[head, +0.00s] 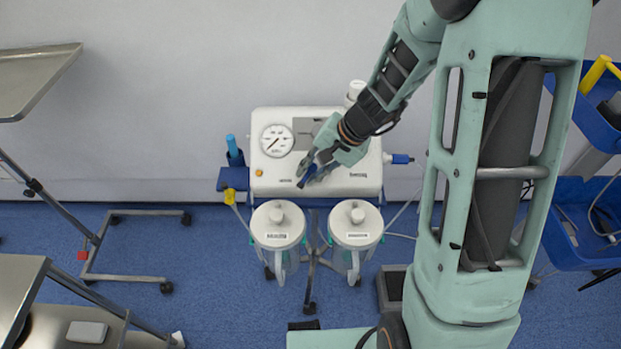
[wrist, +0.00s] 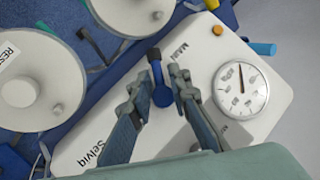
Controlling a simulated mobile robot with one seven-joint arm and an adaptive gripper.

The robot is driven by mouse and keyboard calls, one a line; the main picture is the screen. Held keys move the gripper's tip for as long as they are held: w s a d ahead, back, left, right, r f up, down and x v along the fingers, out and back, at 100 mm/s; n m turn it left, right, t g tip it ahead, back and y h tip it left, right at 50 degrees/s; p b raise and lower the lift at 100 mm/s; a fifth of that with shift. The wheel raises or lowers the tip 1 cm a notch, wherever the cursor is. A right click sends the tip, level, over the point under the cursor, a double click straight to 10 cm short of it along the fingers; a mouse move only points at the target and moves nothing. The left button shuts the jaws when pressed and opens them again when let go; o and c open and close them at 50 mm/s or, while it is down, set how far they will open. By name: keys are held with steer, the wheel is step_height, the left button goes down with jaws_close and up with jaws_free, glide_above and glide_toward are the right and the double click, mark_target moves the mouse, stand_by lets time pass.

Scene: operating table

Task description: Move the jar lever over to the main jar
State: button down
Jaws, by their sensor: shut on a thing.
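The jar lever (wrist: 162,96) is a blue knob with a short arm ending in a black tip, on the front panel of the white suction unit (head: 262,178). In the head view it points down and left. My gripper (wrist: 156,80) has its fingers either side of the lever and is shut on it; in the head view my gripper (head: 312,172) partly hides it. The main jar (head: 278,228) is the left lidded jar in the head view. The reserve jar (head: 356,228) is at right; its label starts "RES" in the wrist view. "Main" is printed beside the lever's tip.
A round pressure gauge (head: 277,140) and an orange button (head: 258,173) are left of the lever. A blue holder (head: 232,178) sticks out at the unit's left. A steel table (head: 35,75) stands far left, and a blue-shelved cart (head: 580,225) is at right.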

stand_by(0.3)
steer(key=c, duration=2)
jaws_free()
steer(key=shift+c, duration=0.2)
steer(key=v, duration=1.2)
steer(key=shift+s+d+f+b, duration=0.1)
steer(key=shift+s+f+b, duration=0.1)
steer(key=shift+b, duration=0.1)
